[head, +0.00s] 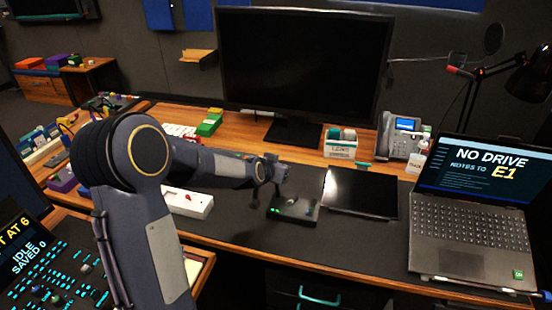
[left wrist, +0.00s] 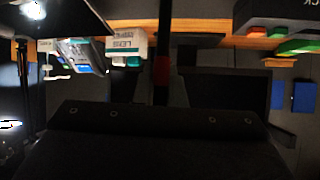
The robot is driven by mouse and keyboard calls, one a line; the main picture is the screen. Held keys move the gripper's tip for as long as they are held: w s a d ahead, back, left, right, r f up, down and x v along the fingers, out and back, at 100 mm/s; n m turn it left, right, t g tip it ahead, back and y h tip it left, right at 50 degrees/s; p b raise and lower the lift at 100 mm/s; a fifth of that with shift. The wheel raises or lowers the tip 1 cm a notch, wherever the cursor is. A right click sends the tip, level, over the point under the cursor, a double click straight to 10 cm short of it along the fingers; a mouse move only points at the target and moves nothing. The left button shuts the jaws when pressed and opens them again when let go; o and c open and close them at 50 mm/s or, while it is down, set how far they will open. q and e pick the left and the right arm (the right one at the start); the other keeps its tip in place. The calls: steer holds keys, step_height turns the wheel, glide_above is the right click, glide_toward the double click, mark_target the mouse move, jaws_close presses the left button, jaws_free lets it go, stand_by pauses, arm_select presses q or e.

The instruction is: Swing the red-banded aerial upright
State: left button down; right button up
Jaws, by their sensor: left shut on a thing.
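A small dark box (head: 302,212) with a green light lies on the black desk mat, just right of my left gripper (head: 268,190). In the left wrist view, which is upside down, a dark upright bar with a red band, the aerial (left wrist: 162,72), stands in line with the middle of my dark gripper (left wrist: 160,112). My left gripper is shut on the aerial; the contact itself is too dark to make out. In the head view I cannot pick the aerial out from the gripper. My right gripper is in neither view.
A black tablet (head: 361,193) lies right of the box, and a laptop (head: 470,215) stands further right. A large monitor (head: 300,62), a lens box (head: 341,148) and a desk phone (head: 402,138) stand behind. A white panel (head: 188,203) lies to the left. The mat in front is clear.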

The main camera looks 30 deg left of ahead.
arm_select(q)
steer(key=shift+w+a+g+p, duration=0.1)
steer(key=shift+w+g+p, duration=0.2)
steer(key=shift+w+p, duration=0.15)
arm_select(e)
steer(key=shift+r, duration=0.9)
arm_select(q)
steer(key=shift+s, duration=0.1)
steer(key=c, duration=1.5)
jaws_free()
steer(key=v, duration=0.7)
steer(key=shift+s+r+p, duration=0.25)
steer(key=shift+s+p, duration=0.05)
steer(key=shift+p, duration=0.1)
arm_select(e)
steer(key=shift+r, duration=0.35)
